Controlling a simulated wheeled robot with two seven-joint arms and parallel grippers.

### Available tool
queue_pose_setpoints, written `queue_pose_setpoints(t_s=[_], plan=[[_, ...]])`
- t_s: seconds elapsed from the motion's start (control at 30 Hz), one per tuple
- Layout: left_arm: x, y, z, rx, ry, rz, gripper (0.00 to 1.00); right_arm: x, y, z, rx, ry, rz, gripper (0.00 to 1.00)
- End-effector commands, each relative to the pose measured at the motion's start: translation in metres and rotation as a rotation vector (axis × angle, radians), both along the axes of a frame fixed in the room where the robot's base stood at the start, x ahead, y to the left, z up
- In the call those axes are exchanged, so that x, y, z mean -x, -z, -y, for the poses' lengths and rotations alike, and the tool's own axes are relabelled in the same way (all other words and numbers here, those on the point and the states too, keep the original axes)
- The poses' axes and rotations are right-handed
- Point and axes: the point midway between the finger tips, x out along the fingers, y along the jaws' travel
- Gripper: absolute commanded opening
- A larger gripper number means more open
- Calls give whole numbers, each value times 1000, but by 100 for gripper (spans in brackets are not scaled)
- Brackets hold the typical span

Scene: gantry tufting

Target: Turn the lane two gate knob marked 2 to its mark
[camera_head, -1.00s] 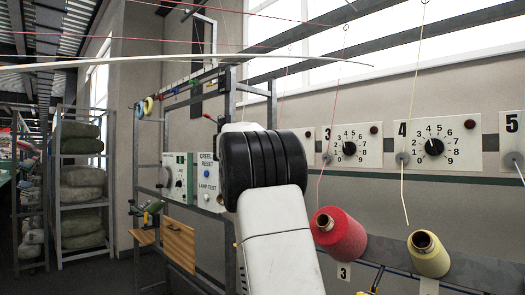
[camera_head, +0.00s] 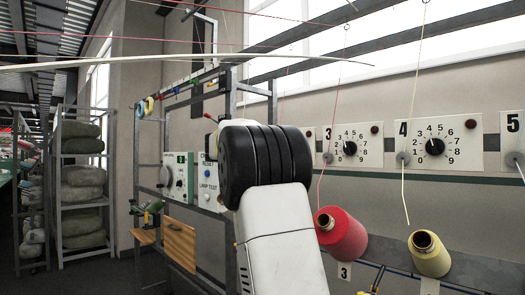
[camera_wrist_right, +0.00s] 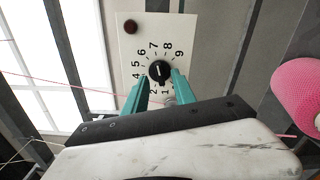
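In the right wrist view, a round black knob (camera_wrist_right: 159,70) with a small white mark sits on a white dial plate (camera_wrist_right: 130,42) numbered up to 9. My right gripper (camera_wrist_right: 160,76) has its teal fingers apart, with the tips at either side of the knob. I cannot tell whether they touch it. The plate's lane number is hidden there. In the head view my right arm covers the place left of the plate marked 3, so the lane two plate and my right gripper are hidden. My left gripper is out of view.
The lane 3 knob (camera_head: 350,148) and lane 4 knob (camera_head: 435,147) show to the right. A red yarn cone (camera_head: 345,238) and a yellow cone (camera_head: 430,255) stand below. Thin yarns hang in front. A control box (camera_head: 207,182) is left of my wrist.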

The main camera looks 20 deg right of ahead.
Motion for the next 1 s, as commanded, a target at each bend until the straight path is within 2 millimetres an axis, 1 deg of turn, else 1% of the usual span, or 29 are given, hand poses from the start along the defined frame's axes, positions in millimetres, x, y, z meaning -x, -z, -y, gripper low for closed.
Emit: queue_pose_setpoints(t_s=[0.03, 0.2, 0.3, 0.4, 0.87, 0.97, 1.0], plan=[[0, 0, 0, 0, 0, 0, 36, 3, -1, -10, -2, -5, 0, 32], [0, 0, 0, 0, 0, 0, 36, 14, 0, -35, -1, -4, 0, 32], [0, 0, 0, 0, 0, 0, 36, 18, 0, -43, 0, -2, 0, 32], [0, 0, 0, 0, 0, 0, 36, 20, 0, -48, -1, -1, 1, 32], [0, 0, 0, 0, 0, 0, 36, 20, 1, -47, -6, -1, 0, 32], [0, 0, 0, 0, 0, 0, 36, 27, 17, -37, -68, -5, -10, 32], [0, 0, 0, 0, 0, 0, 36, 31, 31, -32, -121, -11, -16, 32]])
